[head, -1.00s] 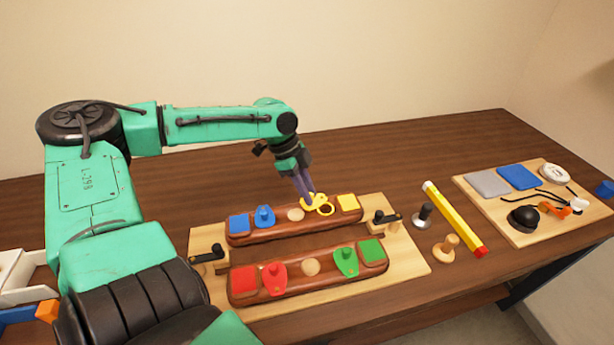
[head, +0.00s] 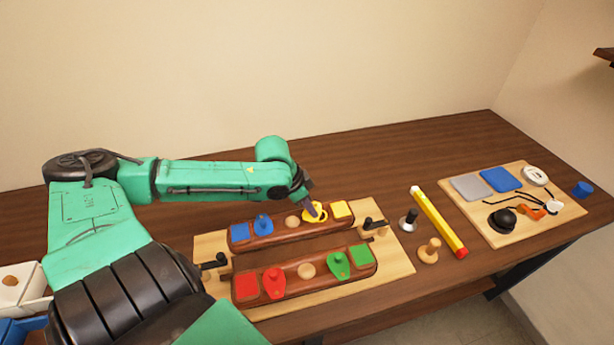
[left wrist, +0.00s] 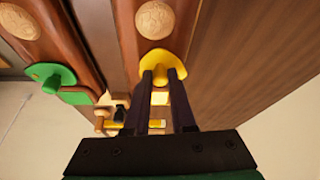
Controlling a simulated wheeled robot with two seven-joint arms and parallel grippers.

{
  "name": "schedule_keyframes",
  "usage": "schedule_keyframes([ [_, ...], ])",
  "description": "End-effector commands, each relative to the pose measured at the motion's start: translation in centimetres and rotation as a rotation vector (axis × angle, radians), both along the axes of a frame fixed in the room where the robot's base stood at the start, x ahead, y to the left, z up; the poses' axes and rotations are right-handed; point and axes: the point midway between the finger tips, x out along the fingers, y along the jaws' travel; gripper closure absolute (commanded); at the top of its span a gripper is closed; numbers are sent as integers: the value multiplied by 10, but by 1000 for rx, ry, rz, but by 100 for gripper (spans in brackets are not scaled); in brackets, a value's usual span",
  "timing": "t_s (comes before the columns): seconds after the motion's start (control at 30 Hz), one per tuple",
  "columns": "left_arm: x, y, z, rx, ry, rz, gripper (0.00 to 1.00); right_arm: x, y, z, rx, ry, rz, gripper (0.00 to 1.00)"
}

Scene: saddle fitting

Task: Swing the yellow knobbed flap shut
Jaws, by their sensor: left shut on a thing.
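The yellow knobbed flap (head: 315,214) is on the far dark-red wooden bar (head: 268,232), between a round tan nut-like piece (head: 292,222) and a yellow square (head: 341,209). The round piece is uncovered. My left gripper (head: 314,211) reaches down onto the flap and is shut on its knob. In the left wrist view the fingers (left wrist: 164,78) meet the flap (left wrist: 160,60) just below the round piece (left wrist: 157,20); the knob is mostly hidden between them. My right gripper is not in view.
The far bar also has a blue flap (head: 262,224). The near bar (head: 310,278) has red (head: 275,283) and green (head: 339,265) flaps. Black-handled latches (head: 373,226) stand at the board's ends.

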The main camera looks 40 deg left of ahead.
Motion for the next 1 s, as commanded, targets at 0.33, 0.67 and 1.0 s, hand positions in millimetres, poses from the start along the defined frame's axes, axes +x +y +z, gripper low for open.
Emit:
schedule_keyframes([
  [0.33,6,-13,2,-5,-5,320,100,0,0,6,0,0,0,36],
  [0.67,10,-19,3,-4,-1,554,100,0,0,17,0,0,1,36],
  [1.0,12,-21,0,-1,2,652,100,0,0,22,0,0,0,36],
])
